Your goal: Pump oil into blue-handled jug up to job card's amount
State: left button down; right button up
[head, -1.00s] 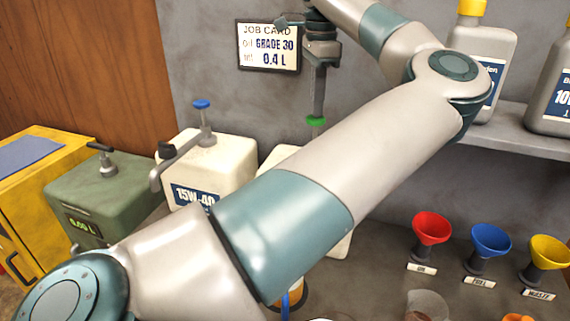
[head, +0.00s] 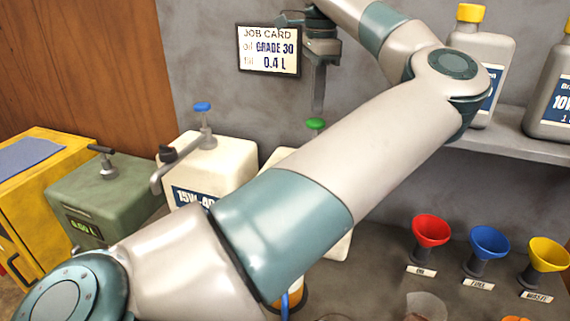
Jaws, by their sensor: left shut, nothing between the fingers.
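The job card (head: 269,50) on the back wall reads oil GRADE 30, 0.4 L. My left gripper (head: 317,111) is shut and empty, pointing down just above a green pump knob (head: 316,125); I cannot tell whether they touch. The knob belongs to a pale can (head: 277,156), mostly hidden behind my left arm, its label not visible. Under the arm at the bottom, a blue upright piece (head: 285,304) and an amber-coloured part show, possibly the blue-handled jug; its contents cannot be read. My right gripper is not in view.
A white 15W-40 can (head: 222,165) with a blue knob and a green can (head: 105,195) with a small display stand left. Red (head: 431,228), blue (head: 489,241) and yellow (head: 548,252) funnels stand right. Grey bottles (head: 484,60) sit on a shelf. A clear cup (head: 427,306) is in front.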

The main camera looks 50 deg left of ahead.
pick_arm(q)
notch_tip(320, 180, up, 6)
jog(key=p, duration=0.4)
dwell(0.3)
dwell(0.5)
